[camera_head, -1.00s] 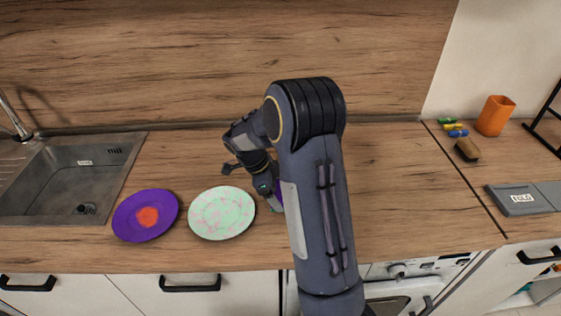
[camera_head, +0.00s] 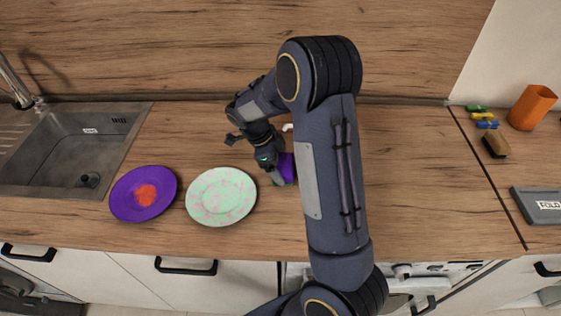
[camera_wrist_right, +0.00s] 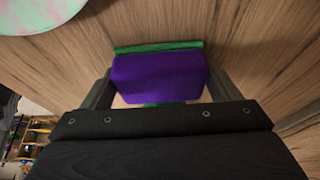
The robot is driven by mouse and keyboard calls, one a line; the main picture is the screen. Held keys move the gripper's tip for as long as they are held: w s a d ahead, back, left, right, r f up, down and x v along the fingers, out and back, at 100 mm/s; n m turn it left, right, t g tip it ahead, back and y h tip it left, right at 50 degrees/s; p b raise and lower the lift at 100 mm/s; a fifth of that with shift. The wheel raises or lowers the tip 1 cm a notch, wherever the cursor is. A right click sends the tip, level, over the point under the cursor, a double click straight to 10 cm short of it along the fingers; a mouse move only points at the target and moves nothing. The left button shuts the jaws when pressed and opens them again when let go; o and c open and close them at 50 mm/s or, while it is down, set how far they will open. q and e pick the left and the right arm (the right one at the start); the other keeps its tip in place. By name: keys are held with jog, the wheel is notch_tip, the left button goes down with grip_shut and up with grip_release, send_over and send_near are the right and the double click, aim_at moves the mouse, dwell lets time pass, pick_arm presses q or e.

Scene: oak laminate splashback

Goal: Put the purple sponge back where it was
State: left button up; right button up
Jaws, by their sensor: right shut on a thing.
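The purple sponge (camera_head: 287,168), with a green layer, is just right of the pale green plate, partly hidden by my right arm. In the right wrist view the sponge (camera_wrist_right: 160,77) sits between the two fingers, its green edge on the far side. My right gripper (camera_head: 276,176) is shut on it, low over the counter. I cannot tell whether the sponge touches the wood. My left gripper is not in view.
A pale green plate (camera_head: 221,197) and a purple plate (camera_head: 128,197) with an orange-red patch lie left of the gripper. A sink (camera_head: 60,165) is at far left. An orange cup (camera_head: 532,107), a brown brush (camera_head: 496,145) and a grey box (camera_head: 538,205) are at right.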

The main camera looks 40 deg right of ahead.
jog(key=shift+d+f, duration=0.1)
jog(key=shift+f, duration=0.1)
jog(key=o, duration=0.8)
jog(key=shift+s+r, duration=0.1)
jog(key=shift+r, duration=0.1)
jog(key=shift+c, duration=0.2)
jog(key=shift+r, duration=0.15)
jog(key=shift+w+r, duration=0.2)
jog(key=shift+r, duration=0.1)
jog(key=b+v, duration=0.2)
jog(key=v, duration=0.8)
jog(key=s+a+r+n+t+y, duration=0.1)
jog(key=s+a+n+t+y, duration=0.2)
jog(key=s+a+n, duration=0.3)
jog(key=s+a+r+n+t+y, duration=0.1)
jog(key=s+a+n+t+y, duration=0.3)
jog(key=s+n, duration=1.2)
jog(key=shift+s+a+r+n+t, duration=0.15)
jog(key=shift+a+n+t, duration=0.65)
jog(key=shift+a+n, duration=0.4)
